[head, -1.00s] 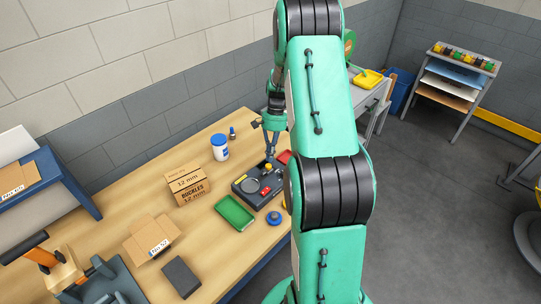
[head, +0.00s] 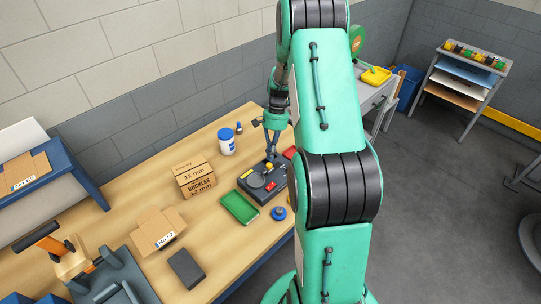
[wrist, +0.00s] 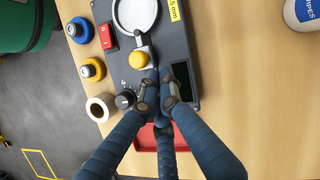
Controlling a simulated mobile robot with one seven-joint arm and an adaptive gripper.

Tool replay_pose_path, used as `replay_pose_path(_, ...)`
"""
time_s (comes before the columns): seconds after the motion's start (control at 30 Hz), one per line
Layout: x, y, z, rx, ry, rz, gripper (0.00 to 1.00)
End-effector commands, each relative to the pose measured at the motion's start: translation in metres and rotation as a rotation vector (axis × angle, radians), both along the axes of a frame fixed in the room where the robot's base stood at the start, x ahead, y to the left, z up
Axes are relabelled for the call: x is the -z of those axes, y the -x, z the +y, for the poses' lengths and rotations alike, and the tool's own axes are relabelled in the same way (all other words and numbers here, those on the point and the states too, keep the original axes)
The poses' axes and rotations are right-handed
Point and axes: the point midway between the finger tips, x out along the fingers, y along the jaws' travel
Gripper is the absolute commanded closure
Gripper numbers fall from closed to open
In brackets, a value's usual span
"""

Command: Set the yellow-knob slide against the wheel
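The dark device (head: 277,187) stands on the bench; it fills the middle of the wrist view (wrist: 176,45). Its yellow knob (wrist: 138,58) sits just below the round pale wheel (wrist: 135,12), with a short narrow piece between them. In the head view the yellow knob (head: 269,166) is behind the wheel (head: 256,181). My gripper (wrist: 164,76) has its dark fingertips close together with nothing seen between them. They are just right of and below the knob, over the device. Whether they touch the knob or device is unclear. My gripper (head: 270,157) is partly hidden in the head view.
On the device are a red switch (wrist: 106,36), a black dial (wrist: 125,99) and a dark display (wrist: 185,84). Blue and yellow round parts stand left of it. A green tray (head: 239,208), boxes (head: 194,181) and a white bottle (head: 227,145) stand nearby. A red tray (wrist: 146,137) lies below.

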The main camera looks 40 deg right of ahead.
Motion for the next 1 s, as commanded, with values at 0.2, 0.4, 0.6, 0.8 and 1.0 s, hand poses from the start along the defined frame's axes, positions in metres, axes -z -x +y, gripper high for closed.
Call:
replay_pose_path(0.2, 0.000, -0.010, -0.020, 0.001, -0.001, 0.001, 1.00)
replay_pose_path(0.4, -0.020, -0.019, -0.038, 0.000, 0.002, -0.002, 1.00)
replay_pose_path(0.6, -0.053, -0.025, -0.049, 0.000, 0.001, 0.000, 1.00)
replay_pose_path(0.8, -0.079, -0.029, -0.058, 0.001, 0.000, 0.000, 1.00)
replay_pose_path(1.0, -0.091, -0.032, -0.062, 0.001, 0.000, 0.000, 1.00)
